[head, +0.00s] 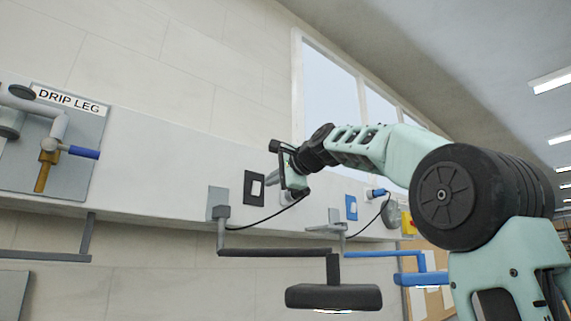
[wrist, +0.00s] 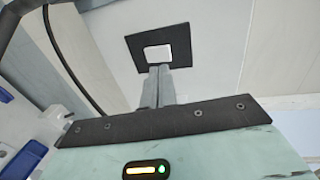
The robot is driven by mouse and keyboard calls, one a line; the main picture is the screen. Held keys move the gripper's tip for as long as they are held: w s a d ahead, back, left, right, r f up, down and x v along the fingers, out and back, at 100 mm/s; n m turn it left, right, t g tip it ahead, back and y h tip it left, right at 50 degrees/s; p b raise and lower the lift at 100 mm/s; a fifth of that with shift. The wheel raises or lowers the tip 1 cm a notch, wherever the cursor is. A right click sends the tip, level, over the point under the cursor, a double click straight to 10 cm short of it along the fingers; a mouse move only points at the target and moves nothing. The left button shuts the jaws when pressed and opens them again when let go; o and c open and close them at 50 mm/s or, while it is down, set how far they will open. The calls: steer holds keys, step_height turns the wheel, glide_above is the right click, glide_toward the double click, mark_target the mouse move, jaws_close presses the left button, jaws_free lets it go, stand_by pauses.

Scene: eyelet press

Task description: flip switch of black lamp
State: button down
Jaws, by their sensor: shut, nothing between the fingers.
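The black lamp (head: 333,297) hangs from a dark jointed arm on the wall rail, with a bright strip under its head. A black switch plate (head: 248,190) with a white rocker (head: 256,188) is on the pale wall rail. The plate also shows in the wrist view (wrist: 180,36), with its rocker (wrist: 158,52) just beyond my fingertips. My gripper (head: 270,180) is shut and empty, its fingers pointing at the plate from the right. In the wrist view the fingertips (wrist: 160,69) overlap the plate's lower edge; I cannot tell whether they touch it.
A blue switch plate (head: 351,208) and a blue lamp (head: 420,279) are to the right. A black cable (head: 262,222) loops below the black plate from the lamp's bracket (head: 219,211). A DRIP LEG panel (head: 85,165) with a blue-handled valve is at left.

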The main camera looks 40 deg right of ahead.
mark_target(256, 181)
steer(key=shift+w+r+p, duration=0.2)
steer(key=shift+w+p, duration=0.15)
steer(key=shift+w, duration=0.4)
steer(key=shift+w+r+p, duration=0.15)
steer(key=shift+w+p, duration=0.2)
steer(key=shift+w, duration=0.4)
steer(key=shift+r, duration=0.1)
steer(key=shift+w+a+r+p, duration=0.1)
steer(key=shift+w+r+p, duration=0.35)
steer(key=shift+p, duration=0.45)
steer(key=shift+f, duration=0.25)
